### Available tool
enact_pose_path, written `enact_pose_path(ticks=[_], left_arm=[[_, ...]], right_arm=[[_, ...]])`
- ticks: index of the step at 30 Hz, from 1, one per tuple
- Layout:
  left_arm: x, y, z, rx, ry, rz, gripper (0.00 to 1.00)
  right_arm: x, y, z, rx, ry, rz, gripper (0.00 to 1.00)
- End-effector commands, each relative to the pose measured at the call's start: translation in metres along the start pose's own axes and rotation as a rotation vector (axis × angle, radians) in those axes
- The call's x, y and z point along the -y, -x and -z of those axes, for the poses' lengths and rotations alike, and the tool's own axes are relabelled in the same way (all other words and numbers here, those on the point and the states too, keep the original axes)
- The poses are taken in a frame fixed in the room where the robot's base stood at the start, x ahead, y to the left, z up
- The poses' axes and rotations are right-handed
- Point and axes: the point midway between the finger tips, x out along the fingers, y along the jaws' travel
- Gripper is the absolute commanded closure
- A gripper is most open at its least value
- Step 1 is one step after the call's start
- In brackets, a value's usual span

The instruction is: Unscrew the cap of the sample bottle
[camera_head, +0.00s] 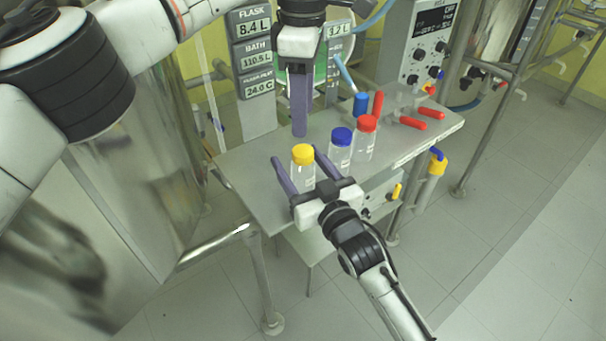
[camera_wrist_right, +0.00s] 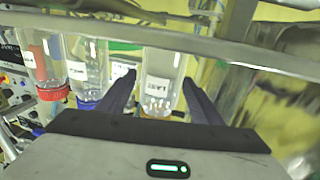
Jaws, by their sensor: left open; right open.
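Three clear bottles stand upright on the grey bench, all capped: one with a yellow cap (camera_head: 303,154), one with a blue cap (camera_head: 342,135) and one with a red cap (camera_head: 367,123). The pictures do not show which is the sample bottle. My right gripper (camera_head: 298,156) is open, with one finger on each side of the yellow-capped bottle (camera_head: 303,178). My left gripper (camera_head: 299,133) points down above the bench, behind the yellow-capped bottle, open and empty.
The bench (camera_head: 245,183) has free room left of the bottles. A blue cylinder (camera_head: 360,104) and red-handled items (camera_head: 412,122) lie behind and right. A control box (camera_head: 418,45) stands at the back, a display column (camera_head: 255,60) behind my left gripper.

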Motion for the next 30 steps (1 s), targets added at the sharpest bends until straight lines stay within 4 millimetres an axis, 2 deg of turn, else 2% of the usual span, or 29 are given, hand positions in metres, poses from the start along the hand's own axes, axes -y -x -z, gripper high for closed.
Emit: enact_pose_path(ticks=[6, 16, 26, 30], left_arm=[[0.0, 0.0, 0.0, 0.001, 0.0, 0.0, 0.53], [0.0, 0.0, 0.0, 0.001, 0.0, 0.0, 0.53], [0.0, 0.0, 0.0, 0.001, 0.0, 0.0, 0.53], [0.0, 0.0, 0.0, 0.001, -0.014, 0.0, 0.53]], right_arm=[[0.0, -0.02, 0.0, 0.0, 0.0, -0.001, 0.4], [0.0, -0.022, 0.0, 0.0, 0.0, -0.001, 0.42], [0.0, -0.022, 0.0, 0.001, 0.0, -0.001, 0.98], [0.0, -0.022, 0.0, 0.001, 0.0, -0.001, 1.0]])
